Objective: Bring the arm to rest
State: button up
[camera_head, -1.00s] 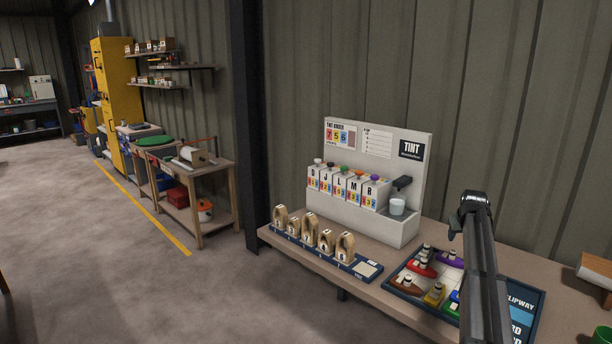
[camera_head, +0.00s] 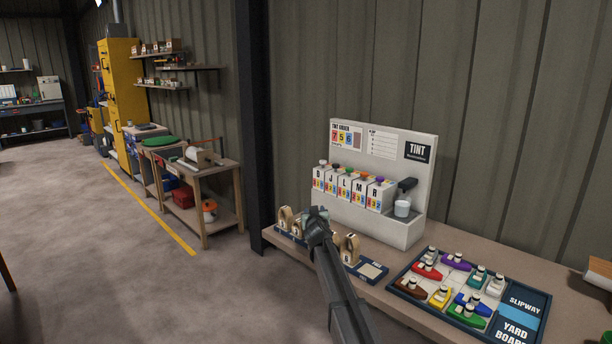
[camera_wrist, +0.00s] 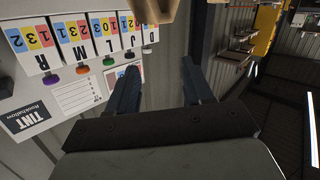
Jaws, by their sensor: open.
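My arm reaches up from the bottom of the head view. Its end, my gripper (camera_head: 318,214), is in front of the row of wooden blocks (camera_head: 350,247) on a dark blue strip and hides some of them. In the wrist view my gripper (camera_wrist: 160,86) shows two dark blue fingers spread apart with nothing between them. A pale wooden piece (camera_wrist: 156,9) shows at the top edge beyond the fingers. I cannot tell how close it is to the fingertips.
The tint station (camera_head: 408,225) stands behind my gripper against the wall, with lettered cartons and a white cup (camera_head: 402,208). To the right lies the yard board (camera_head: 515,307) with several coloured toy boats.

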jog(key=s+a+f+n+y, duration=0.1)
jog(key=s+a+f+y, duration=0.2)
jog(key=a, duration=0.4)
jog(key=s+a+f+n+y, duration=0.1)
jog(key=s+a+f, duration=0.2)
jog(key=a+f, duration=0.25)
jog(key=s+d+f+m+g+h, duration=0.1)
jog(key=s+d+f+g+h, duration=0.15)
jog(key=s+d+f, duration=0.75)
jog(key=s+d+f+m+g+h, duration=0.1)
jog(key=s+d+f+g+h, duration=0.2)
jog(key=s+f, duration=0.75)
jog(key=s+d+f+m+g+h, duration=0.1)
jog(key=s+d+f+g, duration=0.45)
jog(key=f, duration=1.05)
jog(key=s+d+f+g, duration=0.2)
jog(key=s+d+f, duration=0.15)
jog(key=s, duration=0.35)
jog(key=s+d+f+g, duration=0.1)
jog(key=s+d+f, duration=0.1)
jog(key=s+f, duration=0.35)
jog(key=s+d+f+g, duration=0.2)
jog(key=s, duration=0.7)
jog(key=s+g+y, duration=0.2)
jog(key=s+g, duration=0.5)
jog(key=s, duration=1.9)
jog(key=shift+s+d+f+m, duration=0.2)
jog(key=shift+s+f+m, duration=0.05)
jog(key=shift+m, duration=0.15)
